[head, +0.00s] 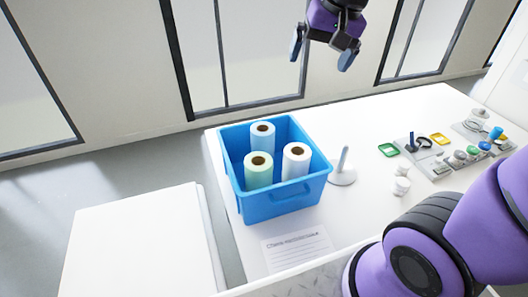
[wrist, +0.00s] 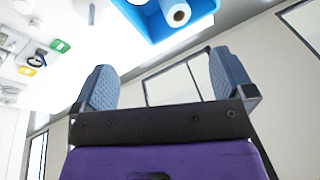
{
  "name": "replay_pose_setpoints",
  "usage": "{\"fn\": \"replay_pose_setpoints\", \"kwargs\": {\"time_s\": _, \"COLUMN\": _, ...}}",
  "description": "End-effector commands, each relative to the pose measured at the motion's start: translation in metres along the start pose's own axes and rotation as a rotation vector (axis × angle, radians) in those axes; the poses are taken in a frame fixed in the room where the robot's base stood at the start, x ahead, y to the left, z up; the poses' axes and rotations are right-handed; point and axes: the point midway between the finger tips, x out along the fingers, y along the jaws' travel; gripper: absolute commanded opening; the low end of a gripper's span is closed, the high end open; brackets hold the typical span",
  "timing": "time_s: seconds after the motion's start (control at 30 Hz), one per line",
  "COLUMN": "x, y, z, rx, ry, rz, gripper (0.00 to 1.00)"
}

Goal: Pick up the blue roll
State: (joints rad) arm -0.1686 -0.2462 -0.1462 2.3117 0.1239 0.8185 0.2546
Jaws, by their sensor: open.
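The pale blue roll (head: 262,141) stands upright at the back of a blue bin (head: 285,206) on the white table. A pale green roll (head: 258,174) stands in front of it, and a white roll (head: 297,163) stands to its right. My gripper (head: 322,52) is open and empty, high above and to the right of the bin, apart from the rolls. In the wrist view, my open gripper (wrist: 165,80) has nothing between its fingers. Part of the bin (wrist: 158,32) and a bluish roll (wrist: 176,12) show at the top edge there, cut off by the frame.
A white paper-roll holder (head: 342,172) stands right of the bin. Small white pieces (head: 401,180) and boards with several coloured parts (head: 465,155) lie farther right. A printed sheet (head: 297,247) lies in front of the bin. A white surface (head: 138,245) stands at left.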

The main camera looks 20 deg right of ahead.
Motion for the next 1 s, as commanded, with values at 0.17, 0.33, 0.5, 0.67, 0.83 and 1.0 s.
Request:
{"fn": "replay_pose_setpoints", "kwargs": {"time_s": 0.17, "x": 0.043, "y": -0.016, "z": -0.034, "rx": 0.1, "ry": -0.061, "rz": 0.02, "gripper": 1.0}}
{"fn": "replay_pose_setpoints", "kwargs": {"time_s": 0.33, "x": 0.089, "y": -0.029, "z": -0.061, "rx": 0.193, "ry": -0.104, "rz": 0.053, "gripper": 1.0}}
{"fn": "replay_pose_setpoints", "kwargs": {"time_s": 0.5, "x": 0.14, "y": -0.039, "z": -0.084, "rx": 0.283, "ry": -0.134, "rz": 0.099, "gripper": 1.0}}
{"fn": "replay_pose_setpoints", "kwargs": {"time_s": 0.67, "x": 0.191, "y": -0.047, "z": -0.1, "rx": 0.361, "ry": -0.151, "rz": 0.152, "gripper": 1.0}}
{"fn": "replay_pose_setpoints", "kwargs": {"time_s": 0.83, "x": 0.238, "y": -0.052, "z": -0.11, "rx": 0.425, "ry": -0.156, "rz": 0.205, "gripper": 1.0}}
{"fn": "replay_pose_setpoints", "kwargs": {"time_s": 1.0, "x": 0.267, "y": -0.053, "z": -0.115, "rx": 0.464, "ry": -0.152, "rz": 0.238, "gripper": 1.0}}
